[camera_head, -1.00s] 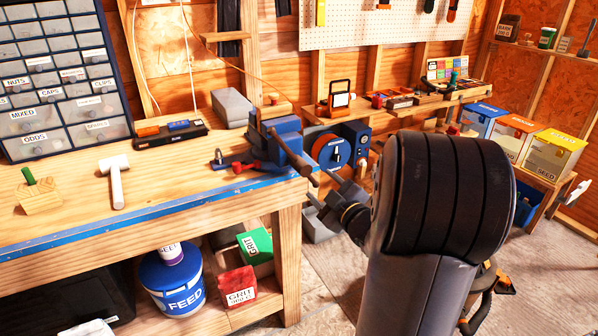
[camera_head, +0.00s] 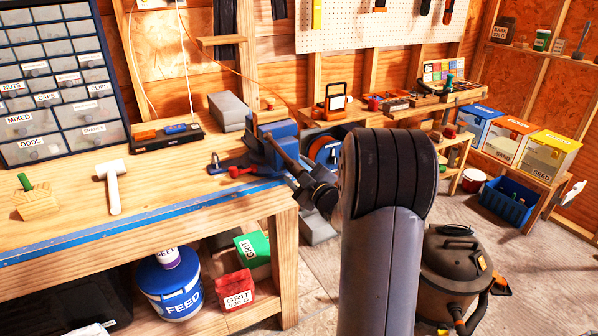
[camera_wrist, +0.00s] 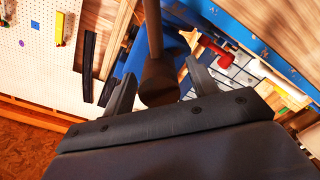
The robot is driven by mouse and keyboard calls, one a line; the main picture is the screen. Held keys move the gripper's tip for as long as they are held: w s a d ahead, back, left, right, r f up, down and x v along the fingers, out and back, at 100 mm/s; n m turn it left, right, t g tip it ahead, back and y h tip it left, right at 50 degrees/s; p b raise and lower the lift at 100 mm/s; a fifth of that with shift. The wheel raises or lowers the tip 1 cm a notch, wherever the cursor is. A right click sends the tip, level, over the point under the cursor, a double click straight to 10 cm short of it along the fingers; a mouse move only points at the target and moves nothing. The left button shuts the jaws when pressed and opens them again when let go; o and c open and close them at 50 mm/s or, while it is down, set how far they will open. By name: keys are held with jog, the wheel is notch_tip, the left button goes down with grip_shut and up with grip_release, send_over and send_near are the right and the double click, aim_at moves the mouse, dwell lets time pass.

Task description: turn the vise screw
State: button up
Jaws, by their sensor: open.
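The blue vise (camera_head: 283,130) is mounted at the right front corner of the workbench (camera_head: 120,232). Its dark handle bar (camera_head: 284,150) slants down from the vise front toward my gripper. My gripper (camera_head: 302,178) is at the vise front, with its fingers partly hidden by dark parts. In the wrist view, the handle's rounded brown end (camera_wrist: 158,82) lies between the two fingers of my gripper (camera_wrist: 162,72). The fingers stand apart on either side of it, with visible gaps. The screw itself is not clearly visible.
A white-headed mallet (camera_head: 112,185) and a red-handled tool (camera_head: 241,171) lie on the bench. A blue feed bucket (camera_head: 170,285) and grit boxes sit on the shelf below. A shop vacuum (camera_head: 455,270) stands on the floor at right.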

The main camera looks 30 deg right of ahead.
jog(key=shift+c, duration=0.6)
jog(key=c, duration=0.9)
jog(key=shift+o, duration=0.2)
jog(key=shift+m, duration=0.4)
jog(key=m, duration=0.2)
jog(key=shift+m, duration=2.1)
